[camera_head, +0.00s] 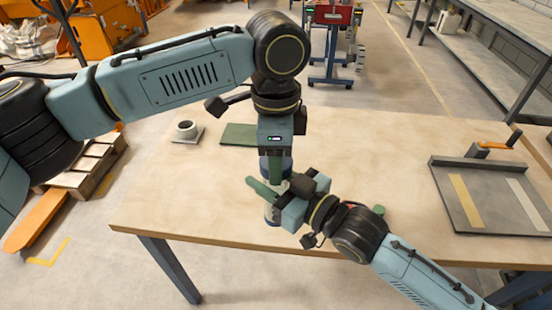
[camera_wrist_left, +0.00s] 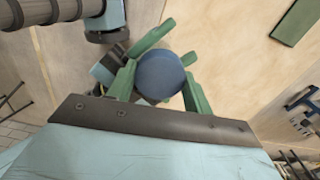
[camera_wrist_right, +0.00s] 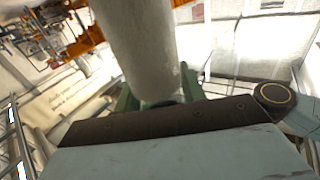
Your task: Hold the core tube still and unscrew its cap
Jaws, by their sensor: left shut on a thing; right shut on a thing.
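The core tube (camera_head: 271,213) stands upright near the front edge of the table, mostly hidden by my grippers in the head view. Its pale body (camera_wrist_right: 140,45) fills the upper middle of the right wrist view. The blue cap (camera_wrist_left: 160,76) is on top of it, seen from above in the left wrist view. My left gripper (camera_wrist_left: 158,88) comes down from above, its green fingers shut on the cap. My right gripper (camera_head: 270,195) reaches in from the right, shut on the tube body below the cap. The thread between cap and tube is hidden.
A green mat (camera_head: 238,134) lies behind the tube. A small grey ring-shaped holder (camera_head: 187,131) on a plate stands at the back left. A grey tray (camera_head: 460,205) with yellow and white strips is at the right. Bare table lies between.

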